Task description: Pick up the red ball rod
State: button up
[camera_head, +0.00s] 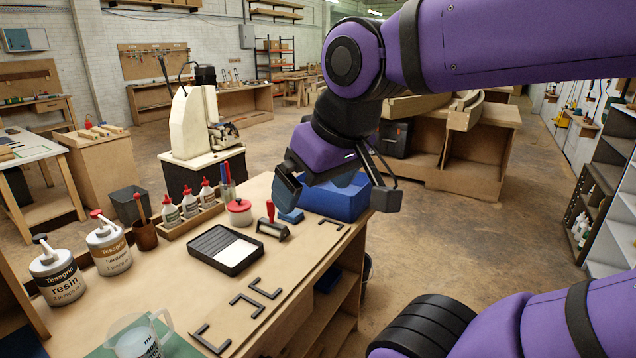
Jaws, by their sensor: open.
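A thin rod with a red top (140,203) stands in a brown cup (145,236) on the left part of the workbench; it is the closest match to the red ball rod, but too small to tell for sure. A red-handled roller (271,221) stands upright further right, and a jar with a red lid (239,212) is beside it. My gripper (338,192) is open, with its fingers spread above the right end of the bench, near a blue bin. It is well to the right of the cup and apart from the rod. Nothing shows between the fingers.
A black tray (225,248), several black brackets (247,304), resin and hardener cans (108,245) and a rack of red-capped bottles (190,212) crowd the wooden workbench (175,285). A blue bin (340,203) is under my gripper. A clear measuring jug (137,338) stands at the front.

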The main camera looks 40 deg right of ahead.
aim_at(136, 196)
jog(key=i+l+u, duration=0.15)
jog(key=l, duration=0.15)
jog(key=i+l+u, duration=0.1)
jog(key=l, duration=0.2)
jog(key=i+l+u, duration=0.3)
jog(key=l, duration=0.35)
